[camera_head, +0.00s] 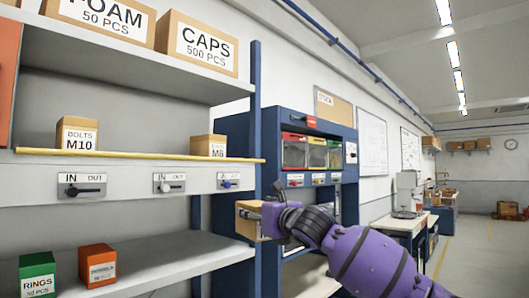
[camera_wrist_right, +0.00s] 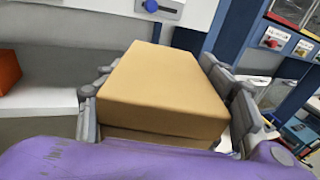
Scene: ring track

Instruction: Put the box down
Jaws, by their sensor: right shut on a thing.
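A plain tan cardboard box (camera_head: 247,222) is in my right gripper (camera_head: 268,216), just right of the shelf's blue post in the head view. In the right wrist view the box (camera_wrist_right: 165,90) fills the middle, with the grey fingers of my right gripper (camera_wrist_right: 160,80) pressed against its two sides. The gripper is shut on it. The wrist hides the box's right end in the head view. The lower shelf board (camera_head: 175,262) lies left of the box. I cannot tell whether the box touches anything besides the fingers. My left gripper is not in view.
An M10 bolts box (camera_head: 77,137) and an M6 box (camera_head: 208,147) stand behind a yellow rail (camera_head: 140,156). A green RINGS box (camera_head: 37,275) and an orange box (camera_head: 97,265) stand on the lower board, with bare room right of them. A blue cabinet (camera_head: 275,122) stands behind.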

